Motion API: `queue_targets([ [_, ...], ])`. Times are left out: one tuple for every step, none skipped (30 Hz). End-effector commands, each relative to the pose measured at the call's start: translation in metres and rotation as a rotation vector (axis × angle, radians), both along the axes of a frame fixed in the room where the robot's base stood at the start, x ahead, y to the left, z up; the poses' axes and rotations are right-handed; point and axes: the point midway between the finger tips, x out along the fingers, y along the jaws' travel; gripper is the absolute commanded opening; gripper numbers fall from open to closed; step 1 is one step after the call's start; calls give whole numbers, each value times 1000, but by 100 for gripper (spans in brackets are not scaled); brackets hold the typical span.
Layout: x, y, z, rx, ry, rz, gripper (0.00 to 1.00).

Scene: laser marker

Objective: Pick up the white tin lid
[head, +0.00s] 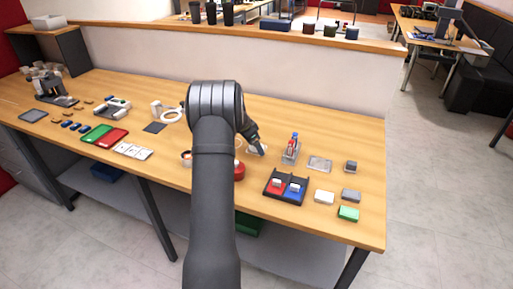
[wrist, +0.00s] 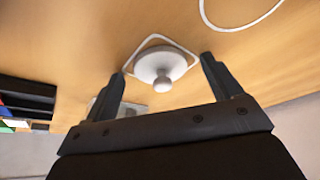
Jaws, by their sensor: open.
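The white tin lid (wrist: 153,64) is round with a small knob and lies on the wooden table inside a white rounded-square outline (wrist: 185,46). My gripper (wrist: 162,70) is open in the wrist view, with one dark finger to each side of the lid. The knob points toward the gripper, and nothing is visibly gripped. In the head view my gripper (head: 260,151) reaches down to the right of my arm, over a small white patch on the table. My arm hides part of that area, and the lid is hard to make out there.
A black tray (head: 285,187) with red and blue pieces stands in front of my gripper. A clear holder (head: 290,153) with upright items is close on its right. A red round object (head: 239,170) shows beside my arm. A white loop (wrist: 238,24) lies beyond the lid.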

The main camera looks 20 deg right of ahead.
Motion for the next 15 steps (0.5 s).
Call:
queue_targets([
  [0, 0, 0, 0, 0, 0, 84],
  [0, 0, 0, 0, 0, 0, 84],
  [0, 0, 0, 0, 0, 0, 76],
  [0, 0, 0, 0, 0, 0, 70],
  [0, 0, 0, 0, 0, 0, 64],
  [0, 0, 0, 0, 0, 0, 56],
  [0, 0, 0, 0, 0, 0, 50],
  [0, 0, 0, 0, 0, 0, 45],
  [0, 0, 0, 0, 0, 0, 37],
  [0, 0, 0, 0, 1, 0, 36],
  [0, 0, 0, 0, 0, 0, 36],
  [0, 0, 0, 0, 0, 0, 36],
  [0, 0, 0, 0, 0, 0, 36],
  [0, 0, 0, 0, 0, 0, 36],
  [0, 0, 0, 0, 0, 0, 36],
])
